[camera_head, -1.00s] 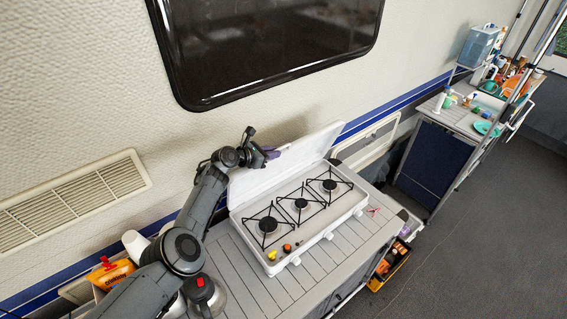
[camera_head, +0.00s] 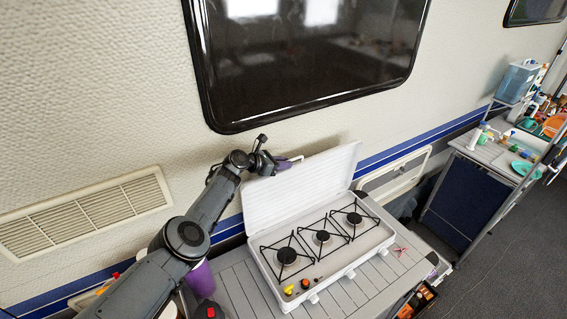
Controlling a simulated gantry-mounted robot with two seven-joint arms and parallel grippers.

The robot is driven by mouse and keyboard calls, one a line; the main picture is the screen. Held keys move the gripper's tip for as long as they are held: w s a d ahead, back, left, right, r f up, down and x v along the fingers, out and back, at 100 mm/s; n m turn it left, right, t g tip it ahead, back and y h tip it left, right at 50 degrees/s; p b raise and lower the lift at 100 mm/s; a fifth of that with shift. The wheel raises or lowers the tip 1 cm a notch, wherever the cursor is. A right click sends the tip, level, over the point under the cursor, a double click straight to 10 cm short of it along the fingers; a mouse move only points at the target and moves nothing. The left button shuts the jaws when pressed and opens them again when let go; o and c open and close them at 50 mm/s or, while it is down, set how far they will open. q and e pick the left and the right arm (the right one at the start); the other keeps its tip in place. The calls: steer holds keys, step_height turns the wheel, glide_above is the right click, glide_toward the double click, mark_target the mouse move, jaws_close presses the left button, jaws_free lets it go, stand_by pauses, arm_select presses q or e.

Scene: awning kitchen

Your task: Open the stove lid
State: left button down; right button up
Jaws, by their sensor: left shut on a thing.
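The white stove (camera_head: 330,256) sits on the slatted counter, with three burners under black wire grates showing. Its white lid (camera_head: 305,188) stands raised at the back, tilted up toward the wall. My left gripper (camera_head: 287,161) is at the lid's upper left edge, shut on the lid's edge as far as I can see. The fingertips are small and partly hidden by the gripper body. My right gripper is out of view.
A slatted counter (camera_head: 240,287) extends left of the stove. A purple item (camera_head: 202,279) and a red-topped kettle (camera_head: 209,311) are partly hidden by my left arm. A wall vent (camera_head: 90,213) and dark window (camera_head: 300,60) are behind. A side table (camera_head: 490,152) stands right.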

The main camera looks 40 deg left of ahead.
arm_select(q)
steer(key=c, duration=1.2)
jaws_free()
steer(key=shift+s+d+f, duration=0.1)
steer(key=shift+d+f, duration=0.05)
steer(key=shift+f, duration=0.1)
steer(key=shift+o, duration=0.2)
steer(key=shift+r, duration=0.1)
steer(key=shift+r, duration=0.1)
steer(key=shift+s+r+p, duration=0.1)
steer(key=shift+r+p, duration=0.05)
steer(key=shift+p, duration=0.2)
steer(key=p+v, duration=0.2)
steer(key=p, duration=0.1)
steer(key=shift+s+a+r, duration=0.2)
steer(key=shift+a+r, duration=0.05)
steer(key=p+v, duration=0.1)
steer(key=v, duration=0.5)
steer(key=shift+s+f, duration=0.1)
steer(key=shift+s, duration=0.1)
steer(key=shift+s+a+r, duration=0.2)
steer(key=shift+s+a, duration=0.15)
steer(key=shift+s, duration=0.25)
